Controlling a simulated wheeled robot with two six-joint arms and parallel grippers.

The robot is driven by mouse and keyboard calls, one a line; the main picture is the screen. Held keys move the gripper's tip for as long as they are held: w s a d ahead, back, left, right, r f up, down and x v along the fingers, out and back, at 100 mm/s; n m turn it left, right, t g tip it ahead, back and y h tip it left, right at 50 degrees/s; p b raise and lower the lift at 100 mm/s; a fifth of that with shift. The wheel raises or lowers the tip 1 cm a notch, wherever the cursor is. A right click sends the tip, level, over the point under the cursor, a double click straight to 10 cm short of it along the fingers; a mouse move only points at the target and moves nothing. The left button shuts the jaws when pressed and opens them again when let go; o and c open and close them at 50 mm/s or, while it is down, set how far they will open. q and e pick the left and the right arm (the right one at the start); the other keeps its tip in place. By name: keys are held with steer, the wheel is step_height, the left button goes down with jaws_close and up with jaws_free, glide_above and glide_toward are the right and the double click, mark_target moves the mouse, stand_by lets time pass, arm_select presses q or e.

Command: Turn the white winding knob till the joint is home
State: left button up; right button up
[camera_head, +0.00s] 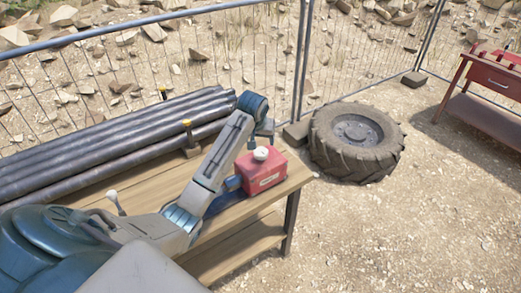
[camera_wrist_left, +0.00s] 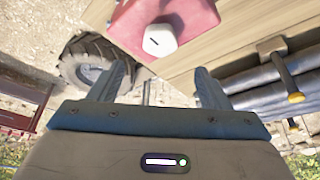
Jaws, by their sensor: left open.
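The white winding knob (camera_head: 261,153) sits on top of a red box (camera_head: 267,176) near the right end of the wooden bench. The joint cannot be made out. My right gripper is not in view.
Dark pipes (camera_head: 95,140) lie along the bench (camera_head: 290,183) behind my left arm, with yellow-topped posts (camera_head: 187,125) beside them. A large tyre (camera_head: 355,165) lies beyond the bench. A mesh fence stands behind. A red table (camera_head: 485,110) is far right. Ground at lower right is clear.

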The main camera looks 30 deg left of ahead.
mark_target(261, 151)
arm_select(q)
steer(key=p+x, duration=0.3)
steer(key=x, duration=0.6)
steer(key=shift+f, duration=0.35)
steer(key=c, duration=1)
